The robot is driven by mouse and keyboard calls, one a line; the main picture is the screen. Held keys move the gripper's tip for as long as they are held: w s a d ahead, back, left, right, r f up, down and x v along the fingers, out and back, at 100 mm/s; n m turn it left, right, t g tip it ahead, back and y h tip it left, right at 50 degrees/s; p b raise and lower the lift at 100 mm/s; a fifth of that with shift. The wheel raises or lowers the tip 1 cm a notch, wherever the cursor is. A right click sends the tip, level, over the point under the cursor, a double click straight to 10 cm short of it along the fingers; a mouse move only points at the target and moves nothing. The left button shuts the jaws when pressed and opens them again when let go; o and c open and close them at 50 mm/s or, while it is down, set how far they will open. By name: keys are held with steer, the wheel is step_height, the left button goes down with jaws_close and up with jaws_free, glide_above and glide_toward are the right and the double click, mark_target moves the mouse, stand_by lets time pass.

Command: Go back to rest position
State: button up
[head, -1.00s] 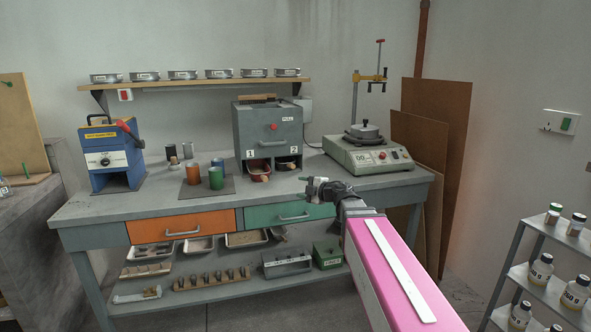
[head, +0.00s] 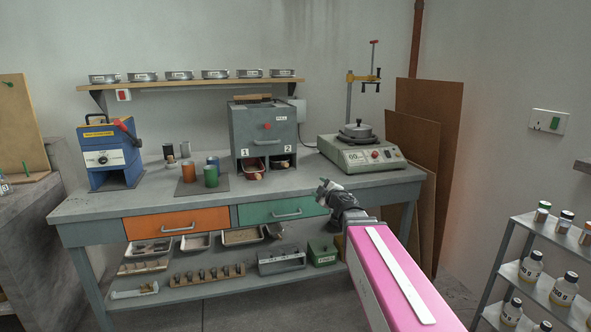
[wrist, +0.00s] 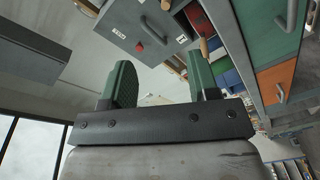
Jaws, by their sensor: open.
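My gripper (head: 324,190) is at the end of my pink arm, in front of the bench's right half, near the green drawer (head: 285,209). In the wrist view my gripper (wrist: 160,85) has its two green fingers well apart, with nothing between them. The grey bench (head: 100,207) stands behind it. The grey box with openings marked 1 and 2 (head: 265,131) stands at the back of the bench and shows upside down in the wrist view (wrist: 140,25).
On the bench are a blue machine (head: 107,157), several cups on a dark mat (head: 222,181) and a scale-like device (head: 361,154). The lower shelf holds trays and boxes. A rack of bottles (head: 515,263) stands at right. Open floor lies before the bench.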

steer(key=s+d+f+m+g+h, duration=0.35)
steer(key=d+f+m+h, duration=0.2)
steer(key=f+m, duration=0.2)
steer(key=s+d+f+m+g+h, duration=0.3)
steer(key=s+d+f+m+h, duration=0.15)
steer(key=d+f+m, duration=0.35)
steer(key=s+a+f+m+g+y, duration=0.1)
steer(key=s+a+f+g, duration=0.3)
steer(key=s+f+g, duration=0.5)
steer(key=s+f+y, duration=0.1)
steer(key=s+f, duration=0.3)
steer(key=s, duration=0.2)
steer(key=shift+s+a+g+y, duration=0.15)
steer(key=shift+s+g+y, duration=0.05)
steer(key=shift+g+y, duration=0.2)
